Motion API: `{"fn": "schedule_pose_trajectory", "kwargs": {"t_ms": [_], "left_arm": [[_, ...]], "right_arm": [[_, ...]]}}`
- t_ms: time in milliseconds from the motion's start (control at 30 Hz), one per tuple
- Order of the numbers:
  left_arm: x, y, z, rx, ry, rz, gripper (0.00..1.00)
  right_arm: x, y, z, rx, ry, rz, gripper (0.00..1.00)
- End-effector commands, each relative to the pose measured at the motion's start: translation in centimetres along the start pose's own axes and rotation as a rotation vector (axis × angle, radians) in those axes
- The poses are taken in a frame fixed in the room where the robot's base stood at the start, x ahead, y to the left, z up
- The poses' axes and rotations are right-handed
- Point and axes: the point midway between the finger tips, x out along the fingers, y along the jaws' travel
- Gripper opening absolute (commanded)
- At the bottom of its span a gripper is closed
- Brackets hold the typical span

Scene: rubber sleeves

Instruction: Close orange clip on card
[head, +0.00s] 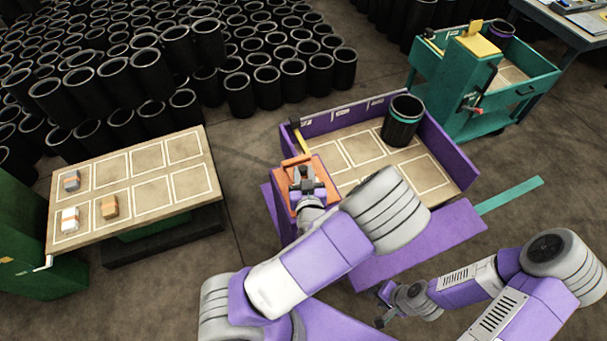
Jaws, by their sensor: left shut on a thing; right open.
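The orange clip (297,161) is on top of the orange-topped post at the near left corner of the purple cart (445,226). My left gripper (303,178) is over this post, pointing away from me, and is shut on what appears to be the clip. The gripper covers much of the post top, and I cannot make out the card or how far the clip is closed. My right gripper (384,304) is open and empty, low over the floor to the right of the purple cart's near side.
A black sleeve (402,121) stands in the purple cart. A teal cart (535,87) is at the back right. A table (150,195) with three small blocks is at left. Many black sleeves stand behind. Floor is free between table and cart.

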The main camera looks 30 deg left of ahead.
Motion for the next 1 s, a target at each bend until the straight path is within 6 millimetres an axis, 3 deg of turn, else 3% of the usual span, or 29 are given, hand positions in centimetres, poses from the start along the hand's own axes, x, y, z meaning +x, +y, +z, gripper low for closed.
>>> {"fn": "schedule_pose_trajectory", "kwargs": {"t_ms": [333, 367, 533, 833, 1000], "left_arm": [[0.0, 0.0, 0.2, 0.003, -0.005, 0.000, 0.00], [0.0, 0.0, 0.2, 0.004, -0.005, 0.000, 0.30], [0.0, 0.0, 0.2, 0.003, -0.003, 0.000, 0.54], [-0.1, 0.0, 0.1, 0.002, -0.001, 0.000, 0.54], [-0.6, 0.1, -0.2, 0.004, -0.001, 0.001, 0.54]], "right_arm": [[0.0, 0.0, 0.0, 0.000, 0.000, 0.000, 0.43], [0.0, 0.0, 0.0, 0.000, 0.000, 0.000, 0.43], [0.0, 0.0, 0.0, 0.000, 0.000, 0.000, 0.43], [-0.1, 0.0, 0.0, 0.000, 0.000, 0.000, 0.43], [-1.2, -0.5, 0.1, 0.000, 0.000, 0.000, 0.43]]}}
